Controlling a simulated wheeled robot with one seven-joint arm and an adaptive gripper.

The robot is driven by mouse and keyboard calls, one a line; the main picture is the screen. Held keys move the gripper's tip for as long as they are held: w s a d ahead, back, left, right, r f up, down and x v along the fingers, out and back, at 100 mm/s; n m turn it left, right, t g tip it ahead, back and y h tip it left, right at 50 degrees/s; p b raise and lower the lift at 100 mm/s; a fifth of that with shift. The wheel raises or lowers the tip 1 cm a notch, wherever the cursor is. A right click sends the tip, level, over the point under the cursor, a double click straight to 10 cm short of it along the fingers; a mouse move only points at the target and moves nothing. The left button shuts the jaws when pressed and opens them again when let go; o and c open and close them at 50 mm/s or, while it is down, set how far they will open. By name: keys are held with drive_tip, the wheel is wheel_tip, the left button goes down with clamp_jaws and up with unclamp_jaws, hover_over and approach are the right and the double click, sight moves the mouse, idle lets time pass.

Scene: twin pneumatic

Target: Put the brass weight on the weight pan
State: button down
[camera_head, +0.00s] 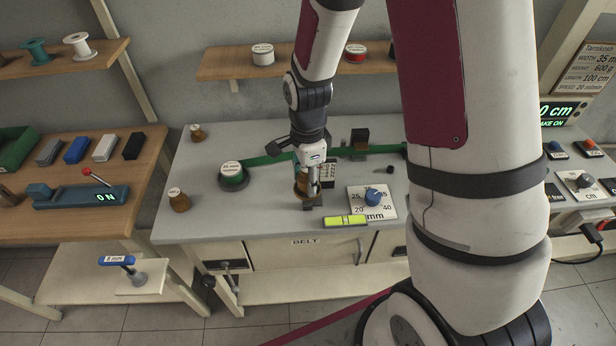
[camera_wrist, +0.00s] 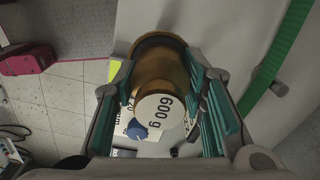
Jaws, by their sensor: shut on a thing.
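My gripper (camera_head: 314,184) is shut on a brass weight (camera_head: 300,184) above the front middle of the grey bench. In the wrist view the brass weight (camera_wrist: 158,66) sits between the two teal-padded fingers of my gripper (camera_wrist: 163,92), its white cap reading "600 g". A small dark plate (camera_head: 312,203) shows just below the weight in the head view; it may be the weight pan. My gripper partly hides this spot, and I cannot tell whether the weight touches the plate.
Two other brass weights, one at the back left (camera_head: 197,134) and one at the front left (camera_head: 179,202), stand on the bench (camera_head: 220,218). A dial plate (camera_head: 386,209) and a yellow level (camera_head: 345,221) are close on the right. A green belt (camera_head: 265,160) runs behind.

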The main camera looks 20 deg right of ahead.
drive_tip(key=c, duration=1)
unclamp_jaws()
drive_tip(key=shift+f, duration=0.1)
wheel_tip(320, 180, up, 12)
drive_tip(key=shift+r+b, duration=0.1)
drive_tip(key=shift+b, duration=0.4)
drive_tip(key=s+r+n+t, duration=0.5)
drive_tip(key=s+r+n, duration=1.1)
drive_tip(key=n, duration=0.2)
drive_tip(key=shift+n+t, duration=0.3)
